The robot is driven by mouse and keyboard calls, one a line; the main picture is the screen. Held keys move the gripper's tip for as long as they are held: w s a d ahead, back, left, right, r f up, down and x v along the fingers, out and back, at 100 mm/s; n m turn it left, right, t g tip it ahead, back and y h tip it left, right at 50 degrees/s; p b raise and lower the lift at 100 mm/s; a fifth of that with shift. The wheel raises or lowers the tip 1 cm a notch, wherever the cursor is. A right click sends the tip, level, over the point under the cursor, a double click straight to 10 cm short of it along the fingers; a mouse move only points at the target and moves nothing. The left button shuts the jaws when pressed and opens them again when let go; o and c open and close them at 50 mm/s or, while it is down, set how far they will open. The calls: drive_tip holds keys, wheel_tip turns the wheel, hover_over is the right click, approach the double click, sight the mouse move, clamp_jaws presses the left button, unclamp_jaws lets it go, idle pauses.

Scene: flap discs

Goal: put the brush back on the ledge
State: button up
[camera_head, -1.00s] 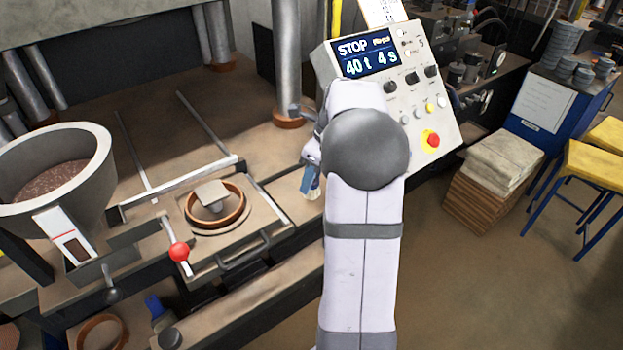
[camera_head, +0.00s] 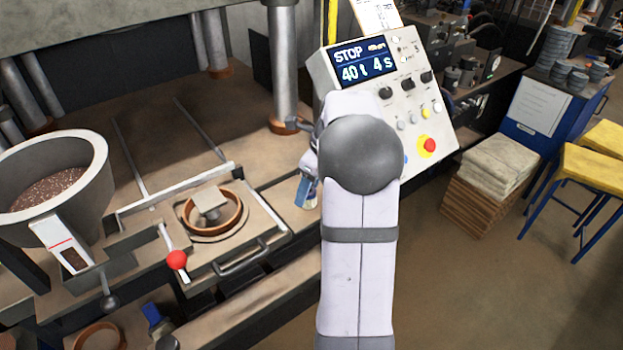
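My arm reaches forward in the middle of the head view, and its round grey wrist joint hides most of my gripper (camera_head: 308,168). A brush with a blue part and pale bristles (camera_head: 306,191) hangs below my gripper, bristles down, and appears held in it. The fingertips are small and partly hidden. The brush is in front of the right end of the press table (camera_head: 262,142), clear of the mould. Which surface is the ledge is not clear; a long narrow shelf (camera_head: 262,283) runs along the press front.
A mould with a brown ring (camera_head: 236,222) sits left of my arm, with a red-knobbed lever (camera_head: 177,260) beside it. A hopper of granules (camera_head: 88,150) stands at far left. The control panel (camera_head: 400,95) is close behind my wrist. Open floor lies to the right.

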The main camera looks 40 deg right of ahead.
drive_tip(key=b+v, duration=0.1)
drive_tip(key=v, duration=1.1)
drive_tip(key=shift+b, duration=0.35)
drive_tip(key=shift+d, duration=0.1)
drive_tip(key=s+a+f+n+g+y+b, duration=0.15)
drive_tip(key=s+a+f+n, duration=0.25)
drive_tip(key=a+n, duration=0.55)
drive_tip(key=s+a+f+n+g+h, duration=0.1)
drive_tip(key=s+a+f+n+g, duration=0.35)
drive_tip(key=a, duration=0.75)
drive_tip(key=s+a+f+n+t+h+p, duration=0.1)
drive_tip(key=s+a+f+n+t, duration=0.2)
drive_tip(key=s+f+n, duration=0.4)
wheel_tip(320, 180, down, 4)
drive_tip(key=n, duration=1)
drive_tip(key=shift+s+a+h, duration=0.35)
drive_tip(key=shift+s+a, duration=0.05)
drive_tip(key=shift+c, duration=0.8)
